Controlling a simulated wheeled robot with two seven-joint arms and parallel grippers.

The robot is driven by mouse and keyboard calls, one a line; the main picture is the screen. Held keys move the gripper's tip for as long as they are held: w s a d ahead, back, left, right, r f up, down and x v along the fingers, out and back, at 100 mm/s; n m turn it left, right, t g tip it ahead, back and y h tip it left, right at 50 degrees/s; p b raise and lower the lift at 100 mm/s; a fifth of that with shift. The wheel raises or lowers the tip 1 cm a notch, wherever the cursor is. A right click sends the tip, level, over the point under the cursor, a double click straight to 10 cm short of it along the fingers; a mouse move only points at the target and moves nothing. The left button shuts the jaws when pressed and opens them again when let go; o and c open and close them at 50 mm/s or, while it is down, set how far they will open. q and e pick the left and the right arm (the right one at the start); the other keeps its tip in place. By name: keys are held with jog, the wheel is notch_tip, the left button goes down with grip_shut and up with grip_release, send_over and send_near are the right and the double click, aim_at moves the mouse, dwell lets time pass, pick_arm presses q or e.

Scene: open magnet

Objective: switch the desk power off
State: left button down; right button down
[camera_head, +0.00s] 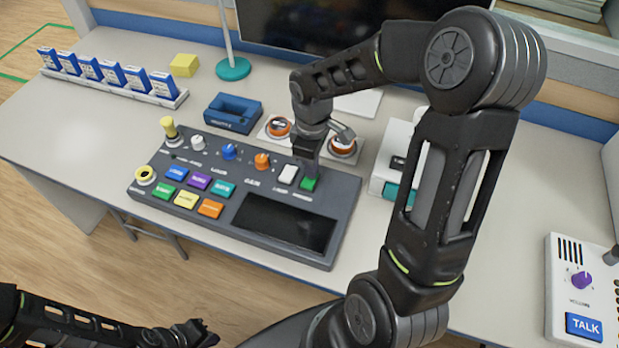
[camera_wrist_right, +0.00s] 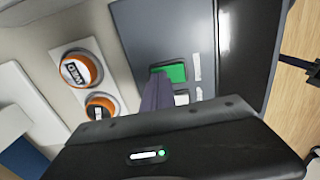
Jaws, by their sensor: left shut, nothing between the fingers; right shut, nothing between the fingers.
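The grey desk console (camera_head: 345,190) lies on the desk in the head view. A green switch (camera_head: 309,184) is at its right end, with a white switch (camera_head: 287,174) to its left; their small labels are too blurred to read. My right gripper (camera_head: 307,170) is shut and empty, pointing down at the green switch. In the right wrist view its fingers (camera_wrist_right: 157,78) overlap the edge of the green switch (camera_wrist_right: 177,72); I cannot tell whether they touch it. The white switch (camera_wrist_right: 182,99) is partly hidden there. My left gripper (camera_head: 208,335) is shut at the bottom, away from the desk.
Two orange-ringed round buttons (camera_head: 343,147) sit just behind the console. Coloured keys, knobs and a dark screen (camera_head: 285,222) are on the console. A blue tray (camera_head: 233,113) stands behind it.

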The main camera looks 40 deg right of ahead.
notch_tip(320, 180, up, 7)
jog(key=p, duration=0.5)
dwell(0.7)
